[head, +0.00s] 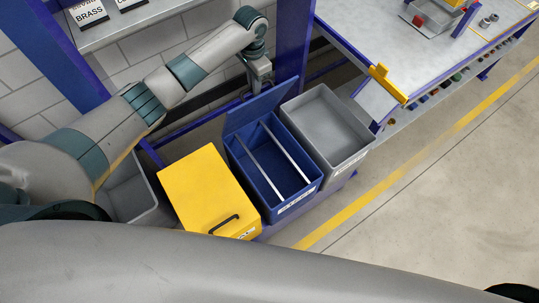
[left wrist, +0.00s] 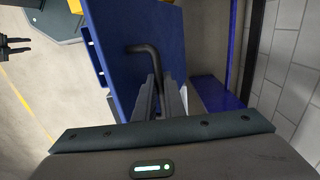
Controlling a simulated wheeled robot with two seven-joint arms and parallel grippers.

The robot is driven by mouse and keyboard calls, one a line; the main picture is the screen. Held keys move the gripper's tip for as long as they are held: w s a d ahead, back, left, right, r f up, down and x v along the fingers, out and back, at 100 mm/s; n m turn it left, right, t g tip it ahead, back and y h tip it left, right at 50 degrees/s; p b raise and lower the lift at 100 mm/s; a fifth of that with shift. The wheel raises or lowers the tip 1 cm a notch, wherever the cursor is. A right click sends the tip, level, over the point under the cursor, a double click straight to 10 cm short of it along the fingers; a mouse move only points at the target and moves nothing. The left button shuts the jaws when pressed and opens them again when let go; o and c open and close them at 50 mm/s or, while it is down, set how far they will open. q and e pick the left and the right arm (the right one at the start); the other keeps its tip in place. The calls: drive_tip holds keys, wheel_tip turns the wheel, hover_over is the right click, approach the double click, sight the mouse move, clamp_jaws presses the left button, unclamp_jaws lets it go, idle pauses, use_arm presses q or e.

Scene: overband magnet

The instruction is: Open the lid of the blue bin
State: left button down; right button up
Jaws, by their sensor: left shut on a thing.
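The blue bin (head: 266,187) stands between a yellow bin and a grey bin. Its blue lid (head: 257,107) is raised and tilted up at the back, so the open top shows two pale bars across the inside. My left gripper (head: 262,84) is at the upper edge of the lid. In the left wrist view my left gripper (left wrist: 160,98) is shut on the black bent handle (left wrist: 146,50) of the blue lid (left wrist: 128,65).
The yellow bin (head: 205,188) has a closed lid with a black handle. The grey bin (head: 328,130) is open and looks empty. A blue post (head: 292,40) and a brick wall stand close behind the lid. A workbench (head: 385,40) is at the upper right. The floor at right is clear.

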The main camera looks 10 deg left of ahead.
use_arm(q)
drive_tip(key=shift+w+a+r, duration=0.15)
drive_tip(key=shift+w+a, duration=0.2)
drive_tip(key=shift+w, duration=0.05)
drive_tip(key=shift+w+a+r, duration=0.1)
drive_tip(key=shift+w+a, duration=0.05)
drive_tip(key=shift+w, duration=0.05)
drive_tip(key=c, duration=1.8)
unclamp_jaws()
drive_tip(key=shift+o, duration=0.2)
wheel_tip(320, 180, up, 8)
drive_tip(key=shift+s, duration=0.1)
